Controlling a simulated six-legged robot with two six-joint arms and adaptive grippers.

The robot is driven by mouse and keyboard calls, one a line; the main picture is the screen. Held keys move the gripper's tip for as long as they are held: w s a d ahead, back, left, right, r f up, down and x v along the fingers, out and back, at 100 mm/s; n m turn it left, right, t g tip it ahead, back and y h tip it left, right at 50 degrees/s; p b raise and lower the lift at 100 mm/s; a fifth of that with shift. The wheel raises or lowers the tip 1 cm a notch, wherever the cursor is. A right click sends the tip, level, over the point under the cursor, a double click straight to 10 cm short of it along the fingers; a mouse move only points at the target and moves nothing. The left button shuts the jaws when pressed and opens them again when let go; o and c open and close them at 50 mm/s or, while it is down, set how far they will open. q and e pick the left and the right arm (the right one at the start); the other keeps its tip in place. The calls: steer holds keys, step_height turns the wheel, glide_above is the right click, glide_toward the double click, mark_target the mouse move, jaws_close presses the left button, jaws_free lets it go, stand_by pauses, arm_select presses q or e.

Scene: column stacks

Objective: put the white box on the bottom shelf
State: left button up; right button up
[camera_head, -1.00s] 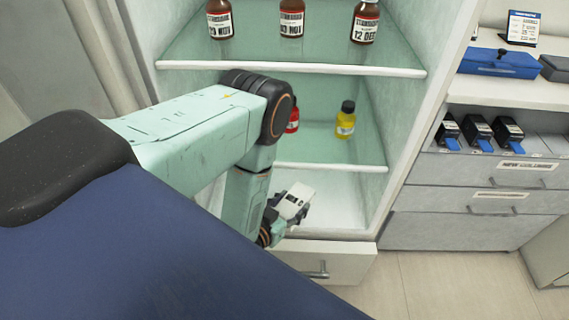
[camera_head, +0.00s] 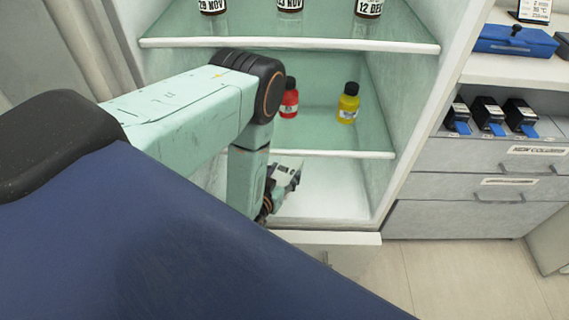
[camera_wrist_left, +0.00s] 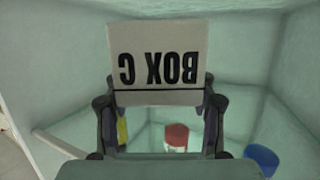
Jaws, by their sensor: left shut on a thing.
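My left gripper (camera_head: 281,184) is shut on the white box (camera_head: 288,168), in front of or inside the lowest opening of the cabinet; I cannot tell how deep. In the left wrist view the white box (camera_wrist_left: 157,55) fills the upper middle, with "BOX C" upside down, between the two fingers of the gripper (camera_wrist_left: 159,104). The bottom shelf (camera_head: 335,203) is a bare white floor below the middle shelf's front edge. The arm hides its left part. My right gripper is not in view.
The middle shelf (camera_head: 340,154) bears a red bottle (camera_head: 289,100) and a yellow bottle (camera_head: 348,103). Brown bottles (camera_head: 368,8) stand on the shelf above. A drawer unit (camera_head: 470,215) stands on the right. The right part of the bottom shelf is clear.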

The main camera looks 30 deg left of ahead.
arm_select(q)
steer(key=w+a+b, duration=0.2)
steer(key=w+a, duration=0.3)
steer(key=w, duration=0.4)
steer(key=f+b, duration=0.1)
steer(key=f, duration=0.1)
steer(key=f+b, duration=0.1)
steer(key=f, duration=0.1)
steer(key=f+b, duration=0.1)
steer(key=f, duration=0.1)
steer(key=shift+s+f+b, duration=0.25)
steer(key=shift+f+b, duration=0.1)
steer(key=shift+w+f, duration=0.1)
steer(key=shift+w, duration=0.05)
steer(key=shift+f+b, duration=0.55)
steer(key=shift+b, duration=0.1)
steer(key=shift+r, duration=0.1)
steer(key=o, duration=1.5)
